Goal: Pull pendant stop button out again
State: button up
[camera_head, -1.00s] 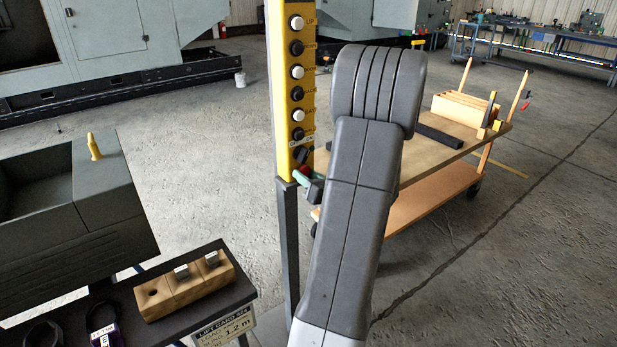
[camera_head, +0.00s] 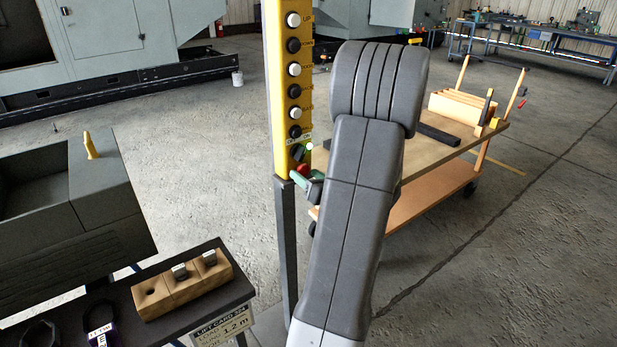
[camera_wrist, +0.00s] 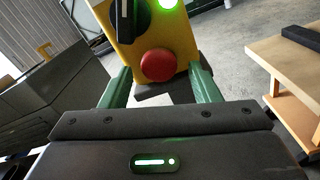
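The yellow pendant (camera_head: 275,90) stands upright on a dark post, with a column of black and white buttons. Its red stop button (camera_wrist: 160,65) is near the lower end, and also shows in the head view (camera_head: 303,169). A green lamp (camera_wrist: 167,3) glows above it, beside a black selector knob (camera_wrist: 128,18). My gripper (camera_wrist: 162,88) has its two green fingers apart, one each side of the red button, with visible gaps to it. In the head view the fingers (camera_head: 301,178) are small and partly hidden by my arm.
A wooden cart (camera_head: 430,165) with a dark bar and wooden parts stands right of the pendant. A dark table (camera_head: 75,312) at lower left carries a wooden block (camera_head: 185,289) with holes. A grey machine (camera_head: 105,190) stands behind it. Open concrete floor lies between.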

jog(key=v, duration=1.3)
jog(key=shift+s+d+b, duration=0.25)
jog(key=shift+s+b, duration=0.1)
jog(key=shift+b, duration=0.1)
jog(key=p+x, duration=0.1)
jog(key=x, duration=1.3)
jog(key=shift+w+a, duration=0.15)
jog(key=shift+w, duration=0.05)
